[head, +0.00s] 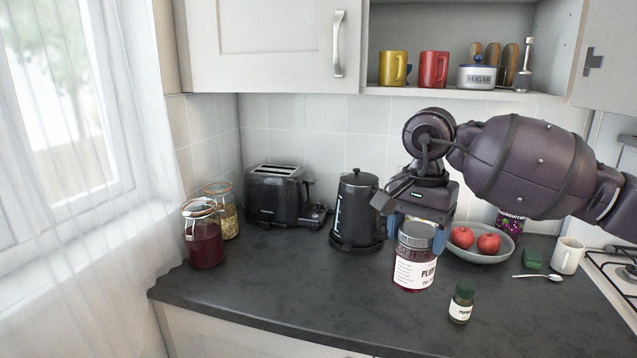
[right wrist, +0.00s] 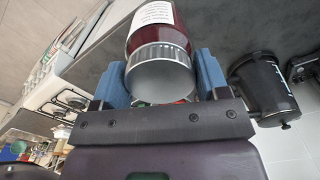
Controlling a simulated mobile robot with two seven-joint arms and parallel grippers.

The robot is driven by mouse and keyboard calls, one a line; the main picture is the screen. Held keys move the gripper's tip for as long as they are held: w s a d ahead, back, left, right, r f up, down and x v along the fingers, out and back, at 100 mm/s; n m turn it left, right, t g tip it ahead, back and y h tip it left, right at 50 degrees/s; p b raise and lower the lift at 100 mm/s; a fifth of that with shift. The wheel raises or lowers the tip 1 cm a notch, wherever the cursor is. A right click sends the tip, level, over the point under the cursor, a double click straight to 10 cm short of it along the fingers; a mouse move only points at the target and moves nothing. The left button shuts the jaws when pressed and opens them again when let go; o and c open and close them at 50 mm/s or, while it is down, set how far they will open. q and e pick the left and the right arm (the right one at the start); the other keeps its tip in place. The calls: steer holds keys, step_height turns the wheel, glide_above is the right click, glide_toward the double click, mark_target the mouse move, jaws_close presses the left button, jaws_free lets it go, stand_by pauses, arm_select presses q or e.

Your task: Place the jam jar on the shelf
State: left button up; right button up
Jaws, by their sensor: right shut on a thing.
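The jam jar (head: 414,270) has a grey lid, dark red contents and a white label reading "PLUM". My right gripper (head: 418,236) points down over it, its blue fingers on both sides of the lid. In the right wrist view the jar (right wrist: 160,45) sits between the two blue fingers (right wrist: 163,78), lid towards the palm. The jar is upright, at or just above the counter; I cannot tell whether it touches. The shelf (head: 430,93) is the open cabinet board above, holding a yellow mug, a red mug, a sugar pot and other items. My left gripper is not in view.
A small spice jar (head: 461,303) stands in front of the jam jar. A bowl of apples (head: 483,257) is to its right, a black kettle (head: 356,212) to its left. Cabinet doors (head: 268,45) flank the shelf. The front left counter is clear.

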mark_target(423, 292)
steer(key=s+f+n, duration=0.1)
steer(key=f+n, duration=0.1)
steer(key=s+d+f+n, duration=0.1)
steer(key=f+n, duration=0.1)
steer(key=f, duration=0.1)
steer(key=f+n, duration=0.3)
steer(key=shift+s+d, duration=0.15)
steer(key=shift+s, duration=0.25)
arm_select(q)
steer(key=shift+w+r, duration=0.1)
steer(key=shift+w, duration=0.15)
arm_select(e)
steer(key=shift+n, duration=0.4)
steer(key=s+d+f, duration=0.1)
steer(key=s+f, duration=0.1)
steer(key=f, duration=0.2)
steer(key=s+d+f, duration=0.1)
steer(key=s+f, duration=0.1)
steer(key=f, duration=0.2)
steer(key=s+d+f, duration=0.1)
steer(key=s+f, duration=0.2)
steer(key=f, duration=0.1)
steer(key=shift+s+d+f, duration=0.1)
steer(key=shift+d, duration=0.2)
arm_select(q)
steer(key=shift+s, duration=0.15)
